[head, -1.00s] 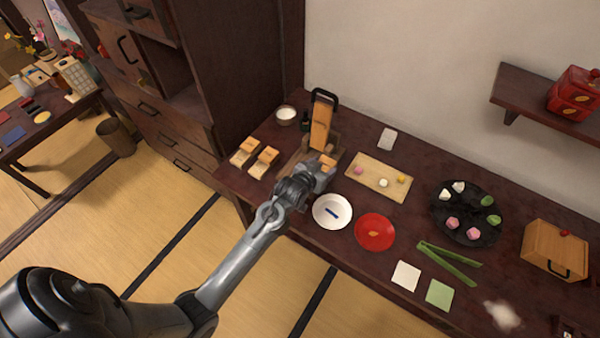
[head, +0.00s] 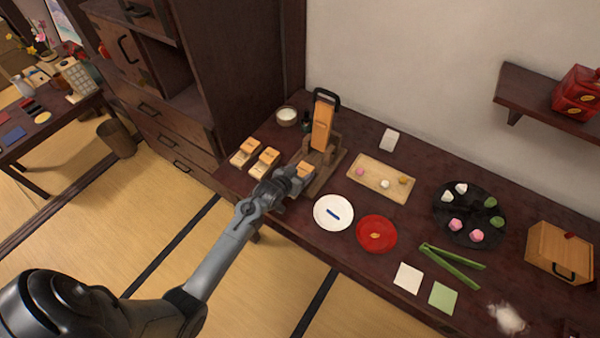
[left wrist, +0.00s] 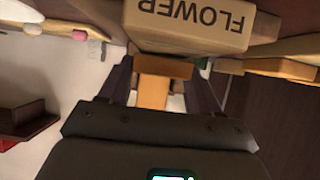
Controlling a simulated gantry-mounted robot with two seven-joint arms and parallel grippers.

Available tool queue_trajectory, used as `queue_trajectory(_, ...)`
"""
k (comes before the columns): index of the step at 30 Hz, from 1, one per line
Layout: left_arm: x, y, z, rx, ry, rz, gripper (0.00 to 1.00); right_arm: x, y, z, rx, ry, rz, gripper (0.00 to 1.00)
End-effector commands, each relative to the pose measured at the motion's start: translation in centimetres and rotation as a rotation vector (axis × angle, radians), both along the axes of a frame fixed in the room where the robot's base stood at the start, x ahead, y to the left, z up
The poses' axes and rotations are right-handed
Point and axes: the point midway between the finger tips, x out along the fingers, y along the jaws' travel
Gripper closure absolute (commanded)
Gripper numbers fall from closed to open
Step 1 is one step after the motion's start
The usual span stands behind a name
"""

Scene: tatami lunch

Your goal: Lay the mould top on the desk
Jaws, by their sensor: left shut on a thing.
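My left gripper (head: 299,177) is shut on a small orange-wood piece (head: 306,168), which looks like the mould top, beside the wooden press (head: 322,122). In the left wrist view, a wooden bar (left wrist: 163,68) sits between the fingers. A pale wooden block marked FLOWER (left wrist: 190,25) is close beyond it. I cannot tell how the bar and block are joined. Two similar wooden moulds with orange tops stand left of the gripper, a left one (head: 244,151) and a right one (head: 264,161). My right gripper is not in view.
The dark desk (head: 340,255) also holds a white plate (head: 333,212), a red plate (head: 376,233), a wooden tray (head: 367,188) with small sweets, and a white bowl (head: 287,116). A tall cabinet (head: 230,70) stands at the left. Some bare desk lies around the moulds.

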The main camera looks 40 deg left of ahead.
Motion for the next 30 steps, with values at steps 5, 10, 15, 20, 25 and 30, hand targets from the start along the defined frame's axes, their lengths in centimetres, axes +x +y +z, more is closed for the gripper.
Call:
queue_trajectory(5,0.04,0.01,-0.01,0.001,-0.002,0.0,0.66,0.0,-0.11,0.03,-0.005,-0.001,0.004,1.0)
queue_trajectory(10,0.03,0.01,-0.22,0.001,-0.002,0.0,0.66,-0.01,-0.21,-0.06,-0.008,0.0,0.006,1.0)
queue_trajectory(15,0.04,0.01,-0.41,0.001,-0.002,0.0,0.25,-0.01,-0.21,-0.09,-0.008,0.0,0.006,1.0)
queue_trajectory(20,0.03,0.0,-0.4,0.001,-0.001,0.0,0.11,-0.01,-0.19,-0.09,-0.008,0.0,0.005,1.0)
queue_trajectory(25,0.03,0.0,-0.4,0.001,-0.001,0.0,0.11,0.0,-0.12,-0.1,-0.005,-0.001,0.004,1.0)
queue_trajectory(30,0.03,-0.02,-0.63,0.0,-0.001,0.0,0.11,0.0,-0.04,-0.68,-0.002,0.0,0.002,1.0)
